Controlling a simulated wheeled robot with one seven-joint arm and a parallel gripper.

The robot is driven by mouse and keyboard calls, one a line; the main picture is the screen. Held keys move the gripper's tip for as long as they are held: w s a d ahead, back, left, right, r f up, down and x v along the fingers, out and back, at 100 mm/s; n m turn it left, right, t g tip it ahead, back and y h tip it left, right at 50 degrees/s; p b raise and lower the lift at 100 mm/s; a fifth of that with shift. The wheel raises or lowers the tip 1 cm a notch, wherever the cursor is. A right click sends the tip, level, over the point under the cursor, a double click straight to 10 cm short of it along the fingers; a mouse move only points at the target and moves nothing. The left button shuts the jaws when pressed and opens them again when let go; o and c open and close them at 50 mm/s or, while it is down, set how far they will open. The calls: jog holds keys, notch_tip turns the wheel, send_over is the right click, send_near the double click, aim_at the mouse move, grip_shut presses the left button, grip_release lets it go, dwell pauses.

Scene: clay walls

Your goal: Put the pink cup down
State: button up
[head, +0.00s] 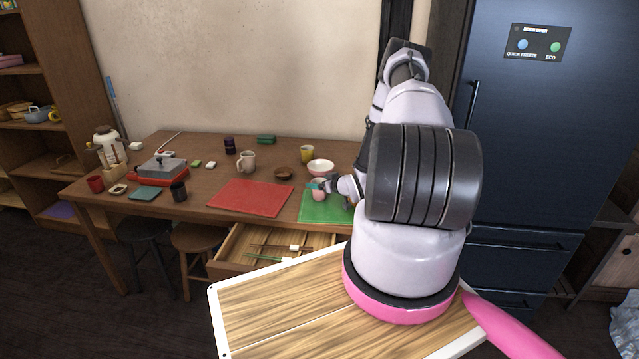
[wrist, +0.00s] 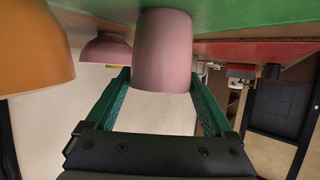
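The pink cup (head: 319,195) is upright at the left part of the green mat (head: 322,210) on the table. In the wrist view, which is upside down, the pink cup (wrist: 163,50) has its base at the green mat (wrist: 240,22); I cannot tell whether a thin gap is left. My gripper (head: 316,187) reaches in from the right. Its green fingers (wrist: 161,75) lie along both sides of the cup, close against it, and look shut on it. My arm hides the right part of the mat.
A pink-white bowl (head: 320,167) and a yellow mug (head: 307,154) stand just behind. A brown bowl (head: 284,173) and a white mug (head: 246,161) are left of them. A red mat (head: 251,197) lies left of the green one. An open drawer (head: 230,262) juts out below.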

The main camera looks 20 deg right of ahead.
jog(key=shift+o, duration=0.2)
jog(key=shift+r, duration=0.2)
jog(key=v, duration=1.2)
jog(key=w+d+r+g+h, duration=0.1)
jog(key=w+r+g+h, duration=0.25)
jog(key=r, duration=1.35)
jog(key=s+a+r+m+g, duration=0.1)
jog(key=s+a+r, duration=0.1)
jog(key=r, duration=0.5)
jog(key=s+a+r+m, duration=0.1)
jog(key=s+a+r, duration=0.1)
jog(key=r, duration=0.6)
jog(key=s+a+r+m+y, duration=0.1)
jog(key=s+a+r, duration=0.4)
jog(key=s, duration=0.3)
jog(key=s+a+r+m+g+y, duration=0.1)
jog(key=s+a+r+m, duration=0.1)
jog(key=s+a+r, duration=0.3)
jog(key=s+a+r+m+g+y, duration=0.1)
jog(key=s+a+r, duration=0.5)
jog(key=s, duration=0.7)
jog(key=shift+a, duration=0.9)
